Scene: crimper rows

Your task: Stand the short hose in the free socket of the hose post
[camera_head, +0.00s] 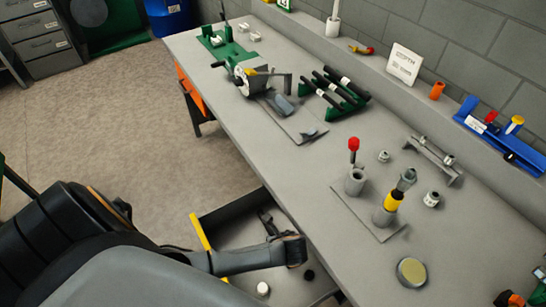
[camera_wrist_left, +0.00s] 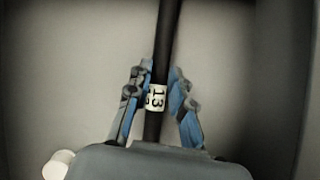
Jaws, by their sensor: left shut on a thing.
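My left gripper (camera_wrist_left: 160,88) is shut on a black hose (camera_wrist_left: 168,35) with a white band marked "13". The hose runs up out of the top of the left wrist view between the blue fingertips. In the head view my left arm reaches over the open drawer beside the bench, and the grip is mostly hidden. Several black hoses with white bands lie on a green rack (camera_head: 354,104) on the bench. I cannot tell for sure which thing is the hose post.
The drawer has a yellow edge (camera_head: 201,231) and holds a white cap (camera_head: 263,288) and a black cap (camera_head: 309,274). A green crimping machine (camera_head: 235,58) stands farther back. A round yellowish disc (camera_head: 411,271) lies near the front. A blue rack (camera_head: 497,137) sits by the wall.

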